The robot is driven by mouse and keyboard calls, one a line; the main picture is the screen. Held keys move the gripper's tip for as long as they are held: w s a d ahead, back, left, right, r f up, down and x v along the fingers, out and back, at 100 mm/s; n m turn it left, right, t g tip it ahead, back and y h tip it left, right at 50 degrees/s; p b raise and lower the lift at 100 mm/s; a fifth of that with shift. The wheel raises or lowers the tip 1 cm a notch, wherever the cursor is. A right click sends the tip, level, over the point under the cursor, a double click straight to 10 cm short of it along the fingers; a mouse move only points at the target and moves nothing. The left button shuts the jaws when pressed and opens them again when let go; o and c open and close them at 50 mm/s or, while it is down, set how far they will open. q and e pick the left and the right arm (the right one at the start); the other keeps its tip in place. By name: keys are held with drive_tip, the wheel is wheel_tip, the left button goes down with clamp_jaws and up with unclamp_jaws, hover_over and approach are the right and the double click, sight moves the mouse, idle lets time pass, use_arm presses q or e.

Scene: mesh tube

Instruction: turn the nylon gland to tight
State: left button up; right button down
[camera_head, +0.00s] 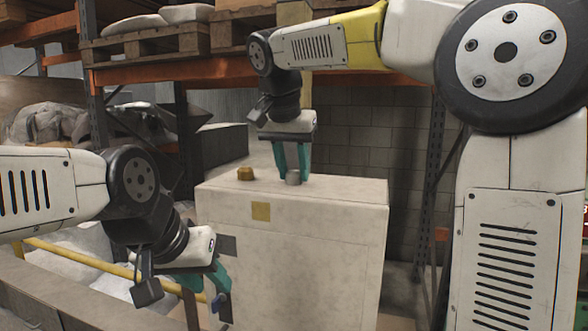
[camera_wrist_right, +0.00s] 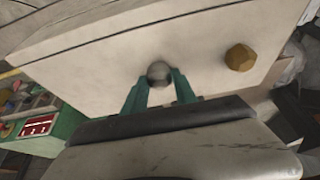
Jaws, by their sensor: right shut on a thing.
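The grey round gland (camera_head: 293,178), which I take as the nylon gland, stands on top of the pale box (camera_head: 300,235). My right gripper (camera_head: 292,172) reaches down from above and is shut on it. In the right wrist view the gland (camera_wrist_right: 158,72) shows as a grey round top between the teal fingertips (camera_wrist_right: 158,79). A brass-coloured hexagonal gland (camera_head: 245,174) stands to its left on the same top, apart from the gripper. It also shows in the wrist view (camera_wrist_right: 240,57). My left gripper (camera_head: 207,287) is low at the box's left side, its teal fingers apart.
A yellow rail (camera_head: 100,266) runs on the left. Shelving with wooden pallets (camera_head: 150,43) stands behind. The box top around the two glands is clear.

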drive_tip(key=m, duration=0.2)
drive_tip(key=m+g+h, duration=0.1)
drive_tip(key=m, duration=0.1)
drive_tip(key=shift+a+m+h, duration=0.2)
drive_tip(key=shift+m+h, duration=0.1)
drive_tip(key=m+g, duration=0.1)
drive_tip(key=m, duration=0.3)
drive_tip(key=shift+w+h, duration=0.15)
drive_tip(key=shift+h, duration=0.25)
drive_tip(key=c, duration=1)
unclamp_jaws()
drive_tip(key=v, duration=0.7)
drive_tip(key=shift+a+r, duration=0.2)
drive_tip(key=shift+r, duration=0.15)
